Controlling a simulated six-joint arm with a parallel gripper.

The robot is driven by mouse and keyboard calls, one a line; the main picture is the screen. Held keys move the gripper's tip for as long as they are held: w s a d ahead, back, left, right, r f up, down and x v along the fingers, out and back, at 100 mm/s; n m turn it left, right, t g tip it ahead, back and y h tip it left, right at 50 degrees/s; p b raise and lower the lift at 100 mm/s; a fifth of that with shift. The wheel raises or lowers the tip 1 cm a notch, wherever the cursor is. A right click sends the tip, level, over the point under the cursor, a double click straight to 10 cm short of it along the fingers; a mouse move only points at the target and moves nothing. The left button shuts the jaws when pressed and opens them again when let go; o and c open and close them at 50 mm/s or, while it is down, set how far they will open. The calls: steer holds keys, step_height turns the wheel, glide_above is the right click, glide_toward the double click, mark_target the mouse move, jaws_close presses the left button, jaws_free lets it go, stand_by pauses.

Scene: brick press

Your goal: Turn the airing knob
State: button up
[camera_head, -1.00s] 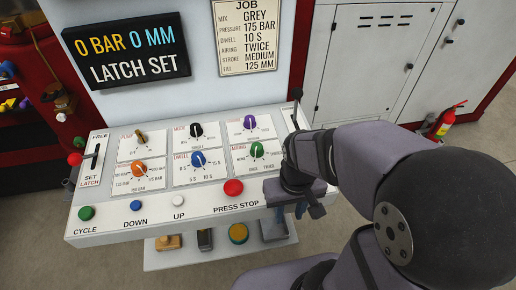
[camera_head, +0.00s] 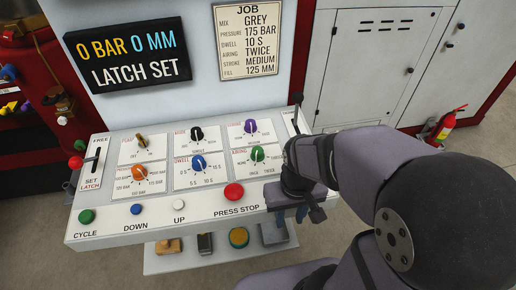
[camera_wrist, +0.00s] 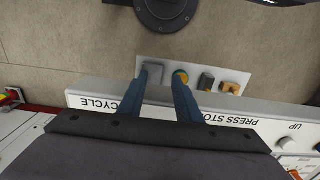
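The airing knob (camera_head: 257,153) is the green knob at the lower right of the panel's knob grid in the head view. Its pointer is too small to read surely against its labels. My gripper (camera_head: 290,215) hangs at the panel's front right edge, right of and nearer than the knob, not touching it. In the wrist view my gripper (camera_wrist: 160,88) shows two blue fingers spread apart with nothing between them. The airing knob is not seen there. The job card (camera_head: 246,42) reads airing twice.
Other knobs stand close by: purple (camera_head: 250,126), blue (camera_head: 199,163), black (camera_head: 197,134). The red press stop button (camera_head: 233,192) lies near the front edge. A lever (camera_head: 297,105) rises at the right. A lower shelf (camera_head: 160,263) holds small blocks.

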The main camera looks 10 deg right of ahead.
steer(key=o, duration=0.4)
steer(key=shift+r, duration=0.1)
steer(key=shift+c, duration=0.2)
step_height(320, 180, up, 12)
steer(key=f+m+p, duration=0.1)
steer(key=m+p, duration=0.5)
steer(key=m, duration=0.2)
glide_above(258, 149)
steer(key=shift+r, duration=0.25)
steer(key=shift+f+p, duration=0.95)
steer(key=shift+f, duration=2.75)
steer(key=shift+c, duration=0.3)
steer(key=c, duration=1)
